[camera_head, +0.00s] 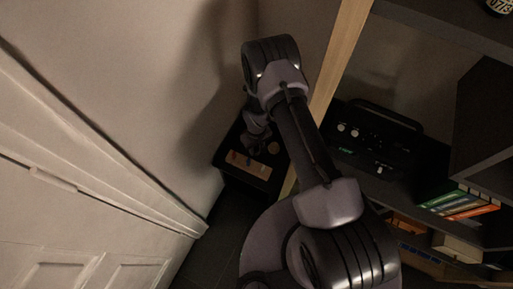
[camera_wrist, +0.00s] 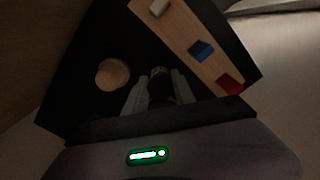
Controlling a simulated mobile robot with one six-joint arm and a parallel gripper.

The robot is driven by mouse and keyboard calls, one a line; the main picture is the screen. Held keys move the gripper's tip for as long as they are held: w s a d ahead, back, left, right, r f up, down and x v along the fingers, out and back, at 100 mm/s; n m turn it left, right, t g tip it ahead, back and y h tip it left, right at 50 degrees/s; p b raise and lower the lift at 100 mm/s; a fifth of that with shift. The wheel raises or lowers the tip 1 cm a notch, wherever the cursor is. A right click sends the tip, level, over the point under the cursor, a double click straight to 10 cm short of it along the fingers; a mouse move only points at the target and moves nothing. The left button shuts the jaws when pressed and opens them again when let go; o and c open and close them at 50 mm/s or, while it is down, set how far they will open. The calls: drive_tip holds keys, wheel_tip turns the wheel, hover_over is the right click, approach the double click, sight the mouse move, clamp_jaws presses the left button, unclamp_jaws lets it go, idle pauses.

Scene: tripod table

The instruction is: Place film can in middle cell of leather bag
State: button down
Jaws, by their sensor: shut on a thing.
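My gripper (camera_wrist: 157,90) points down over a black surface, its two grey fingers on either side of a dark cylinder. This cylinder, which I take for the film can (camera_wrist: 160,77), has a greyish end and is held between the fingers. In the head view my gripper (camera_head: 256,143) is small and dim, above the same black top, and the can cannot be made out there. I cannot clearly make out a leather bag or its cells in either view; the dark area around the can hides detail.
The black tabletop (camera_head: 229,156) stands in a corner by the wall. A tan strip (camera_wrist: 180,28) on it carries a white block (camera_wrist: 159,8), a blue block (camera_wrist: 201,50) and a red block (camera_wrist: 229,84). A round wooden disc (camera_wrist: 112,74) lies left of my gripper. A shelf post (camera_head: 340,60) rises close right.

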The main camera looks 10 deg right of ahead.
drive_tip(key=shift+f, duration=0.25)
drive_tip(key=c, duration=1)
unclamp_jaws()
drive_tip(key=shift+c, duration=0.2)
drive_tip(key=shift+r, duration=0.1)
